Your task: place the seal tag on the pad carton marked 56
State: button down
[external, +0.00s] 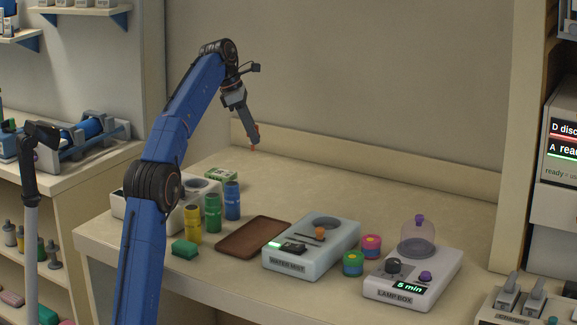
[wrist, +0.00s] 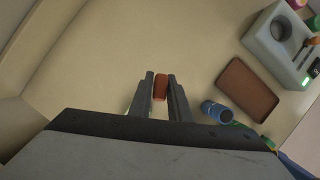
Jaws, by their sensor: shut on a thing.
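My gripper (external: 253,140) is shut on a small orange-red piece, which I take to be the seal tag (wrist: 160,86). In the wrist view the tag sits between the two fingertips (wrist: 161,90); in the external view only its orange tip (external: 254,149) shows. The gripper points down over the back of the counter, and its height is hard to judge. A small green and white carton (external: 221,176) lies on the counter, left of and nearer than the gripper in the external view. I cannot read a 56 on it.
Blue (external: 232,201), green (external: 213,213) and yellow (external: 193,225) cylinders stand near the carton. A brown tray (external: 253,238), a green block (external: 185,249), a water mist box (external: 312,252) and a lamp box (external: 412,275) fill the front. The back of the counter is clear.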

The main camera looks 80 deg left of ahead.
jog(key=s+a+r+n+y, duration=0.1)
jog(key=s+a+r+n, duration=0.15)
jog(key=s+a, duration=0.55)
send_over(221, 172)
jog(key=shift+f, duration=5.45)
jog(key=shift+f, duration=0.1)
jog(key=c, duration=1.6)
grip_release()
jog(key=shift+c, duration=0.2)
jog(key=v, duration=1.2)
jog(key=shift+s, duration=0.2)
